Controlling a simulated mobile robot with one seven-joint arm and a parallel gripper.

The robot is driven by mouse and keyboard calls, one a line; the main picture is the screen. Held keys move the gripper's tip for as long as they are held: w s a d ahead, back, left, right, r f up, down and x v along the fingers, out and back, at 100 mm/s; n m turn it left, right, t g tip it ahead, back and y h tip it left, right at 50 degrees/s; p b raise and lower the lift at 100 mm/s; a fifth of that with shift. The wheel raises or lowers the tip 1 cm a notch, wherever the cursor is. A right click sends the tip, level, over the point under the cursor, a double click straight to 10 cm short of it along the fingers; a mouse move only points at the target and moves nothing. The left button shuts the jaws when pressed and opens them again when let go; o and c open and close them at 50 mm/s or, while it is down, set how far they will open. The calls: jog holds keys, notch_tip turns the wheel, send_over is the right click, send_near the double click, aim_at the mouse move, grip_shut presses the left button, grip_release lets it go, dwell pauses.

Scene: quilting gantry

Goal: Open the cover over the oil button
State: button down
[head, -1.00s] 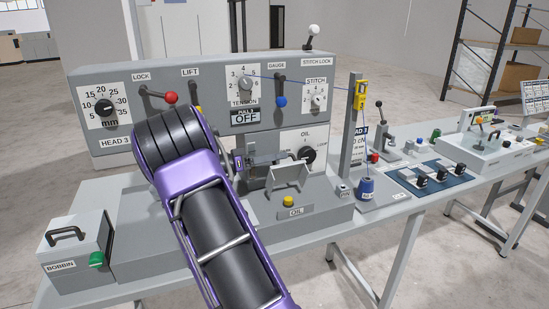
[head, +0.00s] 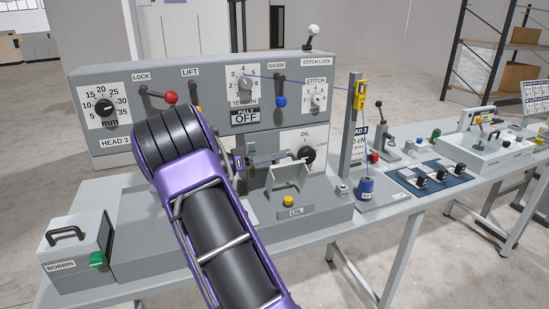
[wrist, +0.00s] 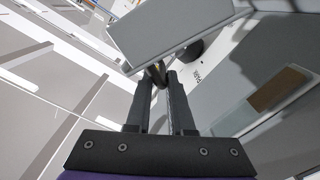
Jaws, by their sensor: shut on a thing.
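The grey cover (head: 287,177) over the oil button stands raised on its panel, behind the yellow oil button (head: 288,201) and the OIL label. The button is exposed in the head view. My gripper (head: 288,157) reaches in from the left at the cover's upper edge. In the wrist view the fingers (wrist: 159,80) are close together on a dark piece, which looks like the cover's handle, beneath the cover's pale plate (wrist: 170,27). The exact grip is small and partly hidden in the head view.
The black OIL dial (head: 307,155) is close behind the cover on the upright panel. The thread post (head: 353,130) and blue spool (head: 366,188) stand to the right. The bobbin box (head: 75,255) is at the left.

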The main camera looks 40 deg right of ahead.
jog(key=shift+w+f, duration=0.1)
jog(key=shift+f, duration=0.15)
dwell(0.5)
jog(key=shift+w+n, duration=0.25)
jog(key=shift+n, duration=0.05)
jog(key=shift+w+d+f+n+p, duration=0.1)
jog(key=shift+w+n, duration=0.15)
jog(key=shift+n, duration=0.3)
jog(key=shift+w+d+r+n+p, duration=0.1)
jog(key=shift+w+n, duration=0.15)
jog(key=shift+n, duration=0.35)
jog(key=shift+w+f+n+p, duration=0.1)
jog(key=shift+w+n, duration=0.15)
jog(key=shift+n, duration=0.3)
jog(key=c, duration=0.9)
grip_release()
